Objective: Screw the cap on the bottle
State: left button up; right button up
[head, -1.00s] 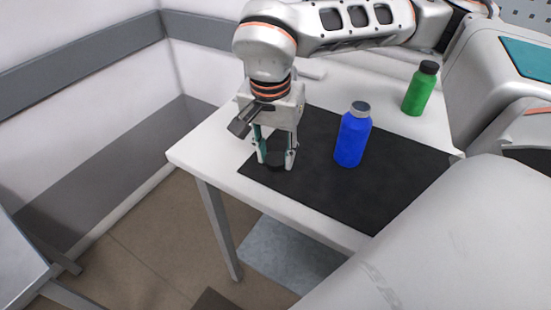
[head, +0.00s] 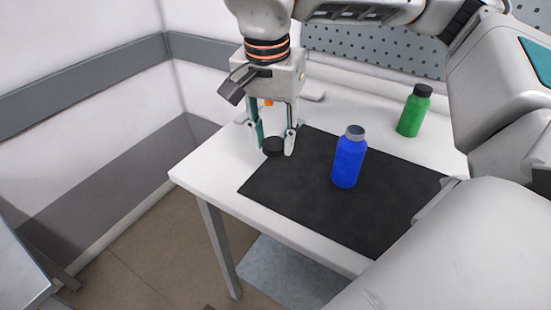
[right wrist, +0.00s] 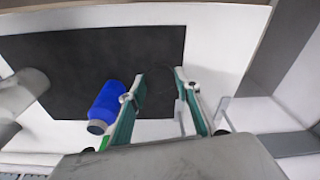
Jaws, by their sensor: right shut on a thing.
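My right gripper (head: 276,149) is shut on a black cap (head: 273,147), held between its fingertips and seemingly a little above the far left part of the mat. A blue bottle (head: 348,163) with a bare grey neck stands upright on the mat, to the right of the gripper and apart from it. In the right wrist view, the blue bottle (right wrist: 107,102) is left of the gripper fingers (right wrist: 160,78). The cap is hard to make out there. My left gripper is not in view.
A black mat (head: 300,205) lies on a white table (head: 207,172). A green bottle (head: 411,116) with a black cap stands at the table's back right. A grey perforated panel (head: 360,55) rises behind. The mat in front of the blue bottle is clear.

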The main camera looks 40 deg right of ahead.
aim_at(273, 143)
notch_tip(273, 143, up, 10)
jog(key=p, duration=0.1)
jog(key=shift+p, duration=0.3)
jog(key=shift+f, duration=0.2)
